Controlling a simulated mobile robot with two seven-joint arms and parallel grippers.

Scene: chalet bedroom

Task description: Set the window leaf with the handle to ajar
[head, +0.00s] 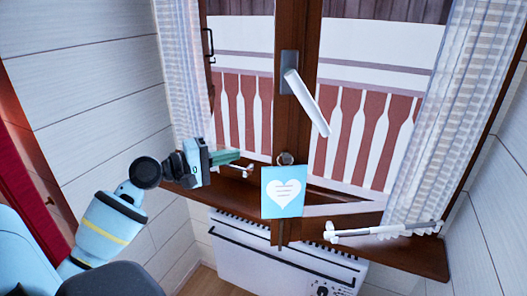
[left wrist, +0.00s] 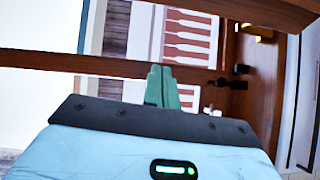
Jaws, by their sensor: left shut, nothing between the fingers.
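The window handle (head: 308,102) is a white lever on a grey plate, tilted down to the right. It sits on the brown middle stile of the window leaf (head: 291,130). The stile's lower end overlaps the sill in the head view; I cannot tell exactly how far the leaf stands open. My left gripper (head: 232,156) is left of the stile and below the handle, apart from the handle. Its green fingers are shut and empty, as the left wrist view also shows (left wrist: 161,87). My right gripper is out of view.
A blue heart card (head: 283,192) hangs low on the stile. White rods (head: 385,231) lie near the brown sill (head: 415,255). A white radiator (head: 280,262) stands below. Curtains hang at the left (head: 187,75) and right (head: 440,110). A black catch (head: 208,45) is on the left frame.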

